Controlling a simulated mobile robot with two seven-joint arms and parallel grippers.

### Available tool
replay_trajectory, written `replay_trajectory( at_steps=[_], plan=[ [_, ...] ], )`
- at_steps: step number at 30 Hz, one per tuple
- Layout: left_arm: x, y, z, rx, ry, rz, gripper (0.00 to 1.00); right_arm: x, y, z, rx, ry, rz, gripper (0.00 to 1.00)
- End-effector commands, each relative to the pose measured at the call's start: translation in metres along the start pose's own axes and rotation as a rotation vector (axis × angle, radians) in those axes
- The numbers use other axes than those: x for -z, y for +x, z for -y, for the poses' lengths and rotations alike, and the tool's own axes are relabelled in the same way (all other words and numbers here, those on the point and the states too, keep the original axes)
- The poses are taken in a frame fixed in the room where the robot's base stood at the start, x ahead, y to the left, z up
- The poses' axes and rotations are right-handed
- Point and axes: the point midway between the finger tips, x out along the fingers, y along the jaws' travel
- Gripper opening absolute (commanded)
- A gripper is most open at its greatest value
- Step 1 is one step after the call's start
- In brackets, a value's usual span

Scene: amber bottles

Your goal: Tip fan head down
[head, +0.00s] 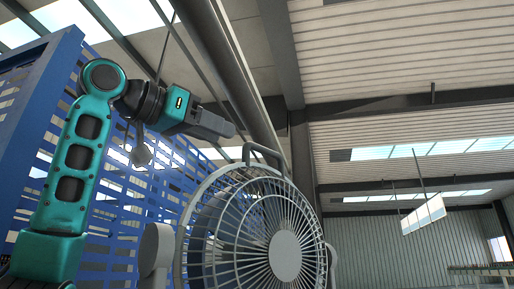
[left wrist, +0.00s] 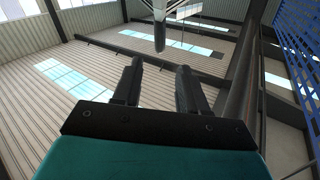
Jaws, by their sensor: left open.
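The fan (head: 285,256) is light grey, with a round wire cage and a pale central hub. It stands at the lower middle of the head view, and its lower part is cut off. A loop handle (head: 264,150) rises from the top of its cage. My left gripper (head: 233,130) is above and left of the handle, apart from it. In the left wrist view its two dark fingers (left wrist: 157,82) are spread, with nothing between them. My right gripper is not in view.
A blue slatted crate or rack wall (head: 110,215) stands behind my left arm and the fan; it also shows at the right of the left wrist view (left wrist: 297,45). A thick grey pipe (head: 225,60) runs overhead. The space right of the fan looks open.

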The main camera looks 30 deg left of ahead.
Motion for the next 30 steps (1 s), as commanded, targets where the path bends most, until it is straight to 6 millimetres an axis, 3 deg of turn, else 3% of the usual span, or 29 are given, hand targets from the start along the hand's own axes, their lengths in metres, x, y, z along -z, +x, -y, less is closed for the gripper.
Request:
replay_trajectory(
  at_steps=[6, 13, 18, 27, 30],
  plan=[
    [0.001, 0.049, 0.0, -0.001, 0.0, 0.004, 0.42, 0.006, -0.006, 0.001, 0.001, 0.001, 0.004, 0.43],
    [0.001, 0.086, 0.0, -0.001, 0.001, 0.002, 0.42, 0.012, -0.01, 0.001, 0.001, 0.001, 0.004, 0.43],
    [0.0, 0.099, 0.0, 0.0, 0.001, 0.0, 0.42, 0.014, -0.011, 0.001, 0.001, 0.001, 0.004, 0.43],
    [0.0, 0.101, 0.0, 0.001, 0.001, 0.0, 0.42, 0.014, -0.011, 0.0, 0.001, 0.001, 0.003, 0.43],
    [0.0, 0.101, 0.0, 0.0, 0.001, 0.0, 0.34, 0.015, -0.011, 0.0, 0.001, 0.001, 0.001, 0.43]
  ],
)
